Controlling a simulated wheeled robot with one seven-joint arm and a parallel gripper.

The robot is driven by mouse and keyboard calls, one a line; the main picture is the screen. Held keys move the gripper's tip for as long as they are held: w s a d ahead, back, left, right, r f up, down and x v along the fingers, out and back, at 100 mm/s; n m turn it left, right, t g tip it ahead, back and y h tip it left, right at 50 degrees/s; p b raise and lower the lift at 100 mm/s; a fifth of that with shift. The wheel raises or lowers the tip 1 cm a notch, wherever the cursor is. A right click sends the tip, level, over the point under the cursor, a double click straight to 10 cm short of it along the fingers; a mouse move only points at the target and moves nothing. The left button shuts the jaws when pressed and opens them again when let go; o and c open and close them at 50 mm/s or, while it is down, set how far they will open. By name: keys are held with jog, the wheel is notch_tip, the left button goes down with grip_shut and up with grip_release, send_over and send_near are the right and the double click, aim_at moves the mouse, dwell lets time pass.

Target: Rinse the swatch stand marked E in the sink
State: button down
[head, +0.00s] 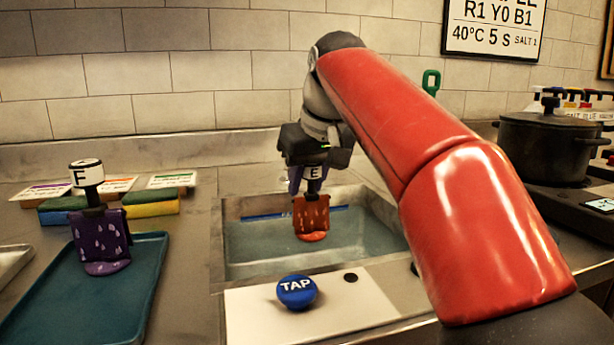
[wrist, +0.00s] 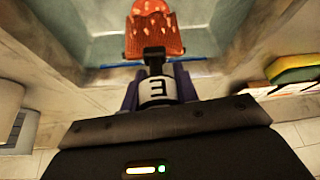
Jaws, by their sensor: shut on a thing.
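The swatch stand marked E (head: 311,213) has a white lettered top and an orange-red patterned swatch with pale drop marks. My gripper (head: 313,172) is shut on its white top and holds it upright over the sink (head: 232,262). In the wrist view the E label (wrist: 156,90) sits between the fingers, with the orange swatch (wrist: 154,30) beyond it. The sink holds greyish water. The swatch's lower end is at or just above the water; I cannot tell whether it touches. The blue TAP button (head: 296,291) is on the pale panel in front of the sink.
A stand marked F (head: 98,230) with a purple swatch stands on a teal tray (head: 40,300) at the left. Sponges (head: 150,208) and labelled cards lie behind it. A dark pot (head: 545,150) stands at the right. My red arm covers the sink's right side.

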aim_at(318, 216)
jog(key=shift+f+b, duration=2.45)
jog(key=shift+f, duration=1.05)
jog(key=shift+a, duration=0.15)
jog(key=shift+s+a, duration=0.2)
jog(key=shift+a, duration=0.8)
jog(key=shift+d, duration=0.1)
jog(key=shift+w+d+p, duration=0.25)
jog(key=shift+d+p, duration=0.05)
jog(key=shift+d, duration=0.8)
jog(key=shift+w+d+p, duration=0.2)
jog(key=shift+d+p, duration=0.1)
jog(key=shift+d, duration=0.75)
jog(key=shift+a, duration=0.1)
jog(key=a, duration=0.2)
jog(key=s+a, duration=0.1)
jog(key=a, duration=0.1)
jog(key=shift+a+p, duration=0.15)
jog(key=shift+p, duration=0.25)
